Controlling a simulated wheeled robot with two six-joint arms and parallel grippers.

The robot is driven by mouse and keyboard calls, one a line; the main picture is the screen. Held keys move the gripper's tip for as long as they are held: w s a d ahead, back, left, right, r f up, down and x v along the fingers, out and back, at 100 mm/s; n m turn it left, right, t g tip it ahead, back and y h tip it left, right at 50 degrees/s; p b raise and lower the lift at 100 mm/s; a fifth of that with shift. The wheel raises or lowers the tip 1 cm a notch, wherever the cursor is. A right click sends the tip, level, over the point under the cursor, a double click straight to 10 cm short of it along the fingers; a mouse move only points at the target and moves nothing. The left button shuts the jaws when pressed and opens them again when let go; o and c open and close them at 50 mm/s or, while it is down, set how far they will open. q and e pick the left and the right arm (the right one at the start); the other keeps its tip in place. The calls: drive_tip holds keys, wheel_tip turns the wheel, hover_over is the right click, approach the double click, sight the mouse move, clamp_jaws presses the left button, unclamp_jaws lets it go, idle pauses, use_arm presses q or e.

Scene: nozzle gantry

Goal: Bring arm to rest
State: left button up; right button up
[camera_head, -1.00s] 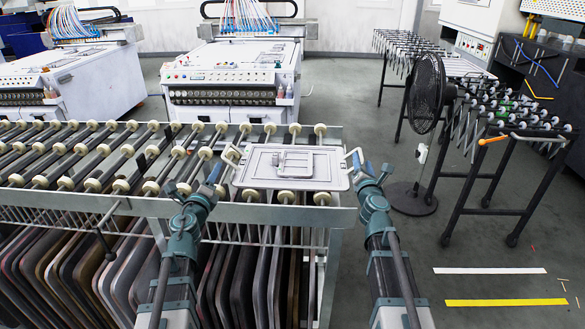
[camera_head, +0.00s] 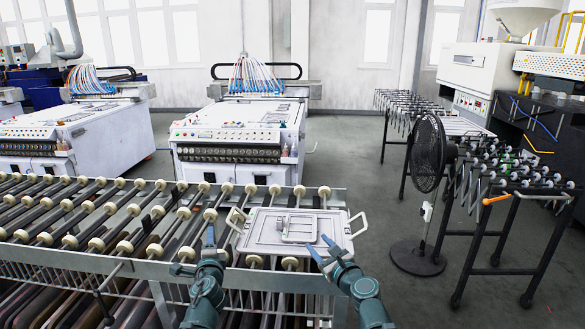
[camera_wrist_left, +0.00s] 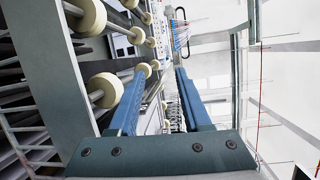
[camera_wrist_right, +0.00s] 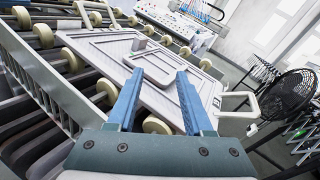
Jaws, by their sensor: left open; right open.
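A flat light-grey rectangular tray (camera_head: 268,238) with a handle on each side lies on the roller conveyor (camera_head: 160,268). It also shows in the right wrist view (camera_wrist_right: 104,52). A raised frame-like part (camera_head: 298,229) sits at its middle. My left gripper (camera_head: 196,252) is open and empty, left of the tray and apart from its left handle (camera_head: 234,219). My right gripper (camera_head: 321,247) is open and empty, in front of the tray's right part and clear of the right handle (camera_head: 358,224). Blue fingers show spread in the left wrist view (camera_wrist_left: 158,76).
A black pedestal fan (camera_head: 427,155) and a wheeled roller rack (camera_head: 500,225) stand to the right. A white machine with several hoses (camera_head: 240,125) stands behind the conveyor. Open grey floor (camera_head: 350,160) lies between conveyor and fan.

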drive_tip(key=s+a+f+n+g+p, duration=0.2)
drive_tip(key=s+a+f+n+g, duration=0.35)
drive_tip(key=n, duration=0.45)
drive_tip(key=s+a+f+n+g+p, duration=0.25)
drive_tip(key=s+a+n+g, duration=0.3)
drive_tip(key=s+n, duration=0.4)
use_arm(q)
drive_tip(key=s+d+f+n+g+h+p, duration=0.1)
drive_tip(key=s+d+f+n+g, duration=0.3)
drive_tip(key=s, duration=0.5)
drive_tip(key=s+d+f+n+g, duration=0.4)
drive_tip(key=s+d+g, duration=0.3)
drive_tip(key=s, duration=0.3)
drive_tip(key=s+d+f+n+g+h+p, duration=0.1)
drive_tip(key=s+d+f+n+g, duration=0.3)
drive_tip(key=s, duration=0.5)
drive_tip(key=shift+s+d+n+g+h+p, duration=0.3)
drive_tip(key=shift+s+d+n+g+p, duration=0.1)
drive_tip(key=shift+d+g, duration=0.7)
use_arm(e)
drive_tip(key=s+d+f+n+g+h, duration=0.1)
drive_tip(key=s+d+n+g+h, duration=0.1)
drive_tip(key=s+d+n+h, duration=0.2)
drive_tip(key=s+d+f+n+g+h, duration=0.2)
drive_tip(key=s+d+n, duration=0.3)
drive_tip(key=s+n, duration=0.3)
drive_tip(key=shift+s+f+g+h, duration=0.15)
drive_tip(key=shift+f+g+h, duration=0.15)
drive_tip(key=shift+g+h, duration=0.45)
drive_tip(key=shift+d, duration=0.1)
